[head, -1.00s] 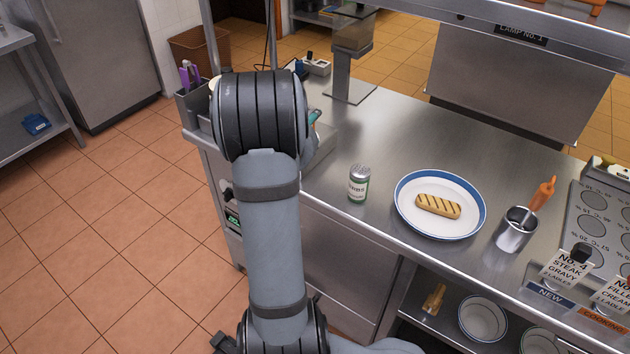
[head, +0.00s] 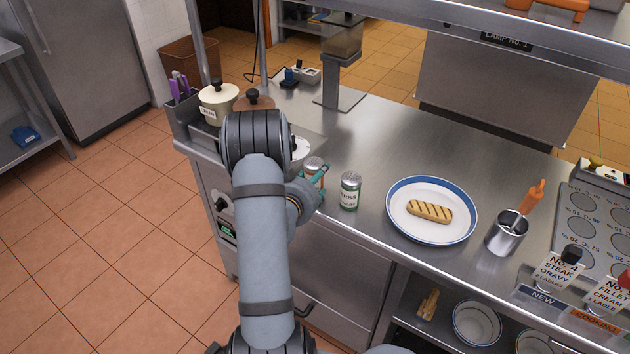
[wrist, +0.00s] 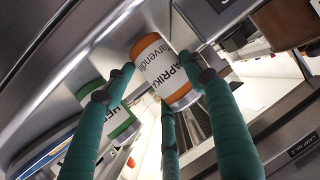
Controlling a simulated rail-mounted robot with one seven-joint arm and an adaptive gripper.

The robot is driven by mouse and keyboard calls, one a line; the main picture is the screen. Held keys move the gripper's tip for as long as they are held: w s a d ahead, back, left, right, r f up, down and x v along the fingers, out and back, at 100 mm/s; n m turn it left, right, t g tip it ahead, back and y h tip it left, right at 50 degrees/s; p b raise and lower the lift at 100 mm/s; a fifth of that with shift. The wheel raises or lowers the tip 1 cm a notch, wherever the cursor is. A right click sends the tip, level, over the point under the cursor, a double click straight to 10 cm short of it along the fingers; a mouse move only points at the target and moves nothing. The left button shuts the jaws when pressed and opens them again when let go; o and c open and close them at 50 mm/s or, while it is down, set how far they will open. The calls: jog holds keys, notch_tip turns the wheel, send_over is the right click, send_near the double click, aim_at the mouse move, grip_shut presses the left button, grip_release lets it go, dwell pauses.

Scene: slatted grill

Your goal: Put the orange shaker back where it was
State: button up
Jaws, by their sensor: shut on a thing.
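The orange shaker (head: 314,168) has a silver top and a white label with orange bands. It is upright just left of the green shaker (head: 350,191), near the counter's front edge. My gripper (head: 319,179) has teal fingers shut around the orange shaker. In the wrist view, the orange shaker (wrist: 163,62) shows its PAPRIKA label between the fingers, and the green shaker (wrist: 118,122) is beside it, partly behind a finger. I cannot tell whether the orange shaker's base touches the counter.
A blue-rimmed plate (head: 398,222) with a grilled piece of food stands to the right. The counter (head: 400,140) behind the plate is clear.

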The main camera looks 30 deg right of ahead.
jog(key=shift+f, duration=0.25)
jog(key=shift+f+b, duration=0.25)
jog(key=shift+b, duration=0.1)
jog(key=o, duration=0.9)
jog(key=shift+r, duration=0.1)
jog(key=shift+r+p, duration=0.15)
jog(key=shift+p, duration=0.15)
jog(key=b+v, duration=0.2)
jog(key=v, duration=1)
jog(key=shift+s+b, duration=0.1)
jog(key=shift+b, duration=0.3)
